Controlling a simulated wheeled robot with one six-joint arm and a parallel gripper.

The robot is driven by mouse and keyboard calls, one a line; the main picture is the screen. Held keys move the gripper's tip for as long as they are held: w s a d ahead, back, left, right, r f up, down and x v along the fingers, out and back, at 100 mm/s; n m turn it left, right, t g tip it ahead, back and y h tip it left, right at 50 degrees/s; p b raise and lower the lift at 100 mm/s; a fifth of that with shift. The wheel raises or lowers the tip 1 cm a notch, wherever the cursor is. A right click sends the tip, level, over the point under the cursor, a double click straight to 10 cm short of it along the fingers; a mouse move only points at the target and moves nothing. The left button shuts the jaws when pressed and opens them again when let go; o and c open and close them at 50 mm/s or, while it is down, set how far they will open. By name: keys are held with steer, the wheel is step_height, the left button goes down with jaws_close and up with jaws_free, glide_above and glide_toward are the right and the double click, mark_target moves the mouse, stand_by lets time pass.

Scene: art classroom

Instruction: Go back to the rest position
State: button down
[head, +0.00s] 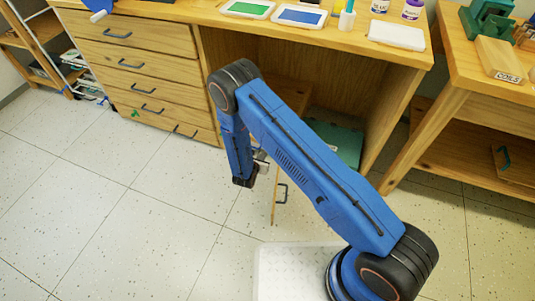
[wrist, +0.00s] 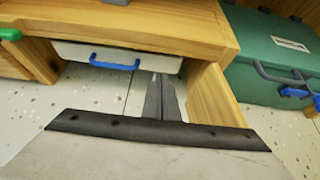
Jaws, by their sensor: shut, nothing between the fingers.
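My gripper (wrist: 162,79) shows in the wrist view with its two dark fingers together and nothing between them. It points toward a white drawer front with a blue handle (wrist: 108,62) under a wooden edge, apart from it as far as I can tell. In the head view my blue arm reaches up and forward from the lower right, bends at a high elbow and hangs down in front of the desk. The gripper end there (head: 262,162) is small and partly hidden by my arm.
The wooden desk (head: 215,45) has several drawers at left and an open bay. A teal case (head: 338,143) sits in the bay; it also shows in the wrist view (wrist: 262,45). A wooden panel with a dark handle (head: 280,208) stands near my gripper. Left floor is clear.

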steer(key=v, duration=0.8)
steer(key=shift+s, duration=0.2)
steer(key=shift+a+r, duration=0.15)
steer(key=w+d+r+m+g+h, duration=0.15)
steer(key=d+r+m, duration=0.35)
steer(key=r, duration=0.5)
steer(key=w+d+r+m+g+h, duration=0.1)
steer(key=w+d+r+m+h, duration=0.2)
steer(key=d+r, duration=0.55)
steer(key=s+d+r+m+g, duration=0.2)
steer(key=s+d+r+m, duration=0.15)
steer(key=d+r, duration=0.45)
steer(key=s+d+r+m+g, duration=0.2)
steer(key=d+r+m, duration=0.25)
steer(key=r, duration=0.65)
steer(key=s+d+r+m+g+y, duration=0.3)
steer(key=s+d+r+m, duration=0.55)
steer(key=s+r, duration=0.45)
steer(key=s+r+m+t+y, duration=0.1)
steer(key=s+r+m+y, duration=0.1)
steer(key=s, duration=0.7)
steer(key=s+r+m+t+y, duration=0.2)
steer(key=s+r+m, duration=0.3)
steer(key=s, duration=0.5)
steer(key=shift+s+a+y, duration=0.15)
steer(key=shift+a+y, duration=0.3)
steer(key=shift+y, duration=0.4)
